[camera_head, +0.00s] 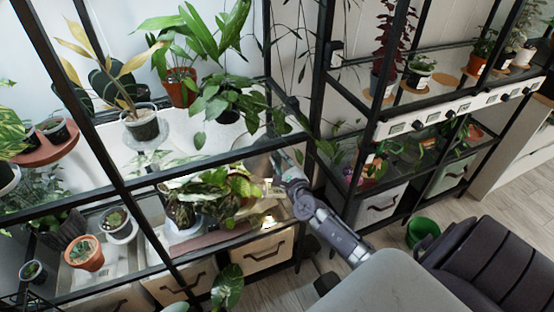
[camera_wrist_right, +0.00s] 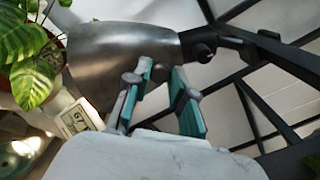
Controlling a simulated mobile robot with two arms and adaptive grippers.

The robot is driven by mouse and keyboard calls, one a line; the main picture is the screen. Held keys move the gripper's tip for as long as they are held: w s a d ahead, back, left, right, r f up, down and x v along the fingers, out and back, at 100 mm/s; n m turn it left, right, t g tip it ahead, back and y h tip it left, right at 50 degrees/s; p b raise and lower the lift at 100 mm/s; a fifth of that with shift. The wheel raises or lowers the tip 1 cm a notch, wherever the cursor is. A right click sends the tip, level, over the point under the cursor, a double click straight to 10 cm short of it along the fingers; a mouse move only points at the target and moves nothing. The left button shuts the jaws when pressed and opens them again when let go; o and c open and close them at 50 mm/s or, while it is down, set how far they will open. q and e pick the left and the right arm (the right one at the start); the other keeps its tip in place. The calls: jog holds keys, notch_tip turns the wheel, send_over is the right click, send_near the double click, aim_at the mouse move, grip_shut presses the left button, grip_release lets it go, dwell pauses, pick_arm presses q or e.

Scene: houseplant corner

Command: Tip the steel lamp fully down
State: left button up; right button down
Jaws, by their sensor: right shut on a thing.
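The steel lamp (camera_wrist_right: 115,55) is a brushed-metal cone shade in the right wrist view, joined by a dark knob and joint to a black bar at its right. In the head view its grey shade (camera_head: 258,166) shows small at the shelf frame, partly behind leaves. My right gripper (camera_wrist_right: 160,75) has its teal-lined fingers at the shade's lower right edge and is shut on it. The gripper also shows in the head view (camera_head: 277,163), reaching in from the lower right. The fingers' exact contact is partly hidden. My left gripper is out of view.
Black shelf posts and bars (camera_head: 205,155) surround the lamp closely. Drawers (camera_head: 265,250) sit underneath. A green bucket (camera_head: 422,231) stands on the floor at right.

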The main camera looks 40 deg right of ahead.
jog(key=shift+d+f, duration=0.1)
dwell(0.4)
jog(key=c, duration=1)
grip_release()
jog(key=shift+s, duration=0.55)
jog(key=v, duration=1.1)
